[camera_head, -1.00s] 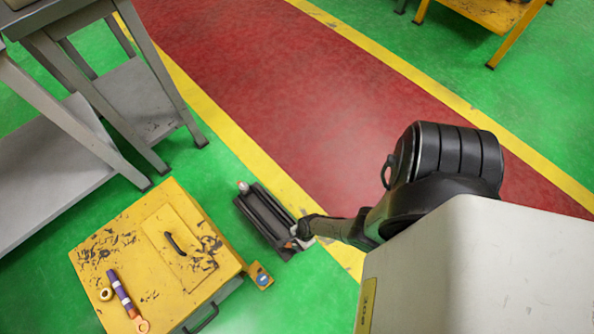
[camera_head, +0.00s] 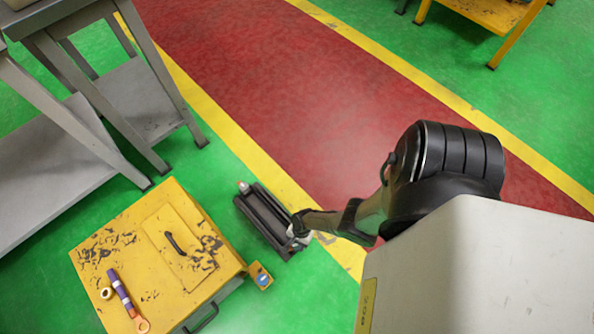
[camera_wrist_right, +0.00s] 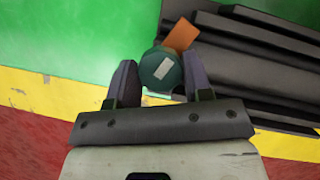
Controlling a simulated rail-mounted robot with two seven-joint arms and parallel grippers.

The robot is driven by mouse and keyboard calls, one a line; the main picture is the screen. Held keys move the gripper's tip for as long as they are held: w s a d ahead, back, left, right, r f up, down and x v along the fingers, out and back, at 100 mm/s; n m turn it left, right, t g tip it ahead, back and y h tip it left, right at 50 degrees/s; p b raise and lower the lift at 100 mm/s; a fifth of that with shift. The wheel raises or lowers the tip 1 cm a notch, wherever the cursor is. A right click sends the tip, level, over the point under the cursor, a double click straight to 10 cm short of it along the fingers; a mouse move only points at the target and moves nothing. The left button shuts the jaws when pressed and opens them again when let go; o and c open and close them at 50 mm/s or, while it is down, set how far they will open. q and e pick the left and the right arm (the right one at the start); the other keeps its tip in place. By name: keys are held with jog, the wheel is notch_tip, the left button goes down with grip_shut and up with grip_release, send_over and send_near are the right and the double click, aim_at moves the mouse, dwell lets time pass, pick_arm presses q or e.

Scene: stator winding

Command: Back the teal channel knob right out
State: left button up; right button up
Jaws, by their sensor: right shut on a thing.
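The dark grey channel (camera_head: 258,218) lies on the floor right of the yellow cabinet, and it fills the right of the right wrist view (camera_wrist_right: 265,62). The round teal knob (camera_wrist_right: 163,71), with a pale rectangular mark on its face, sits at the channel's near end. My right gripper (camera_head: 299,230) is at that end; in the right wrist view its fingers (camera_wrist_right: 161,68) are on both sides of the knob, shut on it. An orange tab (camera_wrist_right: 181,35) sticks out beside the knob. The knob's thread is hidden. My left gripper is not in view.
The yellow cabinet (camera_head: 130,230) bears a purple-banded tool (camera_head: 122,291) and a tape roll (camera_head: 106,293). A small yellow box (camera_head: 260,276) stands right of it. Grey tables (camera_head: 60,130) are at the left. Green and red floor beyond the channel is clear.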

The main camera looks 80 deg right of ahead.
jog(key=n+g, duration=0.2)
jog(key=n, duration=0.3)
jog(key=shift+w+f+n, duration=0.1)
jog(key=shift+n, duration=0.2)
jog(key=n+g, duration=0.1)
jog(key=n, duration=0.1)
jog(key=n+g+h, duration=0.1)
jog(key=n, duration=0.2)
jog(key=shift+b, duration=0.3)
jog(key=n+h, duration=0.1)
jog(key=n, duration=0.3)
jog(key=shift+w+a+g, duration=0.1)
jog(key=shift+g, duration=0.3)
jog(key=n+h, duration=0.1)
jog(key=n, duration=0.3)
jog(key=shift+g+h, duration=0.3)
jog(key=shift+h, duration=0.1)
jog(key=shift+a+n+h, duration=0.1)
jog(key=shift+n+h, duration=0.4)
jog(key=shift+n, duration=1.4)
